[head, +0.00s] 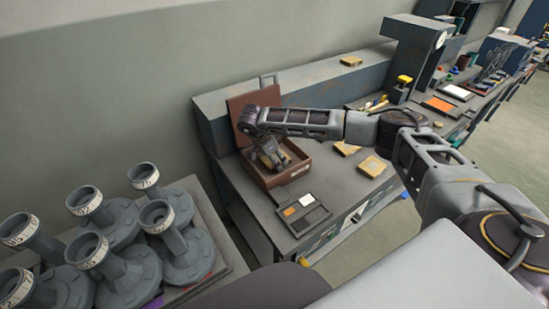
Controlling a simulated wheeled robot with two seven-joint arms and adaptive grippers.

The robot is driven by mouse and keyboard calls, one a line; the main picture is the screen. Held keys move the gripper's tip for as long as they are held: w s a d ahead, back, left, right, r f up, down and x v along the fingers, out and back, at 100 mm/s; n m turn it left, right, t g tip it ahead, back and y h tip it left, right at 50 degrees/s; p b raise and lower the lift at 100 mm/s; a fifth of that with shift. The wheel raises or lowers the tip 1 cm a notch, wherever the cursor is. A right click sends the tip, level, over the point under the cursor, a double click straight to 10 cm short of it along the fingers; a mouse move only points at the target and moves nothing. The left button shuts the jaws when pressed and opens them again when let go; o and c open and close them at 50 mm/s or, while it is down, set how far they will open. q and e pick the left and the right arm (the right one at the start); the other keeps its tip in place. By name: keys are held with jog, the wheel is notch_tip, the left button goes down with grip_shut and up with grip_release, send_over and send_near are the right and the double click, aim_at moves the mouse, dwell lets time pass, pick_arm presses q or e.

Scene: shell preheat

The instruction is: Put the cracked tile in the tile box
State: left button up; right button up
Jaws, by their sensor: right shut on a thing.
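A brown box (262,180) with its lid (247,101) raised at the back stands on the grey workbench. It has a small pale label on its front and looks like the tile box. My right arm reaches in from the right, and my right gripper (272,159) points down into the box's opening. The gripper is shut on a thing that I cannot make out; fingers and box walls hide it. I cannot pick out the cracked tile for certain. My left gripper is out of view.
Yellowish tile-like pieces (372,166) lie on the bench right of the box. A dark tray (304,214) with orange and white cards lies in front. Several grey pedestal pieces with numbered rings (145,176) crowd the lower left.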

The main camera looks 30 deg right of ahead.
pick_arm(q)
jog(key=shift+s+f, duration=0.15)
pick_arm(e)
jog(key=shift+f, duration=0.1)
jog(key=o, duration=1.2)
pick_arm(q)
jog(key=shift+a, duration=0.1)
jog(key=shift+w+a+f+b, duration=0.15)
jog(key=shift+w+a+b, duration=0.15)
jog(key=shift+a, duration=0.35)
pick_arm(e)
jog(key=v, duration=1.2)
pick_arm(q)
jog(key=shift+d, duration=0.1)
